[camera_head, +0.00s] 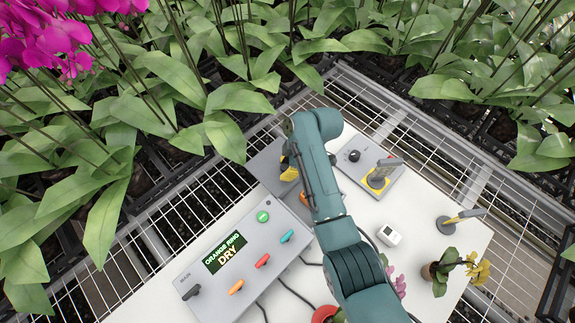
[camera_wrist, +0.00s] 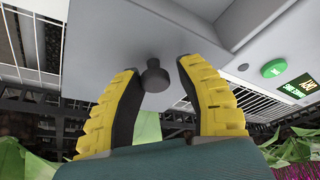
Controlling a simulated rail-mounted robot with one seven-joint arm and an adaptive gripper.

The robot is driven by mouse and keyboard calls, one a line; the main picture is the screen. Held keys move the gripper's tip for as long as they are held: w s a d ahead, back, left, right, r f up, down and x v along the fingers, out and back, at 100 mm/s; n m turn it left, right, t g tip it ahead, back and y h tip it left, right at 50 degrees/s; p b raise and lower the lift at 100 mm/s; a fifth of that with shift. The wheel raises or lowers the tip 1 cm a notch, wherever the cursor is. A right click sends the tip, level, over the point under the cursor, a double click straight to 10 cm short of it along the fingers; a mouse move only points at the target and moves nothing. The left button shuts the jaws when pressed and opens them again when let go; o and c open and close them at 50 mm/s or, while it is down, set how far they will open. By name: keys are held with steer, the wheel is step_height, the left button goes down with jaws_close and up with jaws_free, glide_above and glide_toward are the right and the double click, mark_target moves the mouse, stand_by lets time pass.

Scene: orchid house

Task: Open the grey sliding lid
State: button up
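The grey lid (camera_head: 265,163) is a flat panel on the bench, partly covered by my arm in the head view. In the wrist view the grey lid surface (camera_wrist: 140,30) fills the upper middle, with a dark round knob (camera_wrist: 155,77) standing out from it. In the head view my gripper (camera_head: 289,172) shows as a bit of yellow beside the lid; the knob is hidden there by my arm.
A control box (camera_head: 232,270) with an "ORANGE RING DRY" display and coloured levers stands left of my arm. A small white device (camera_head: 389,235) and a potted yellow orchid (camera_head: 440,270) are farther right.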

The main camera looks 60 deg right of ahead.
steer(key=shift+o, duration=1.3)
steer(key=shift+d+r, duration=0.1)
steer(key=shift+r, duration=0.05)
steer(key=v, duration=1.2)
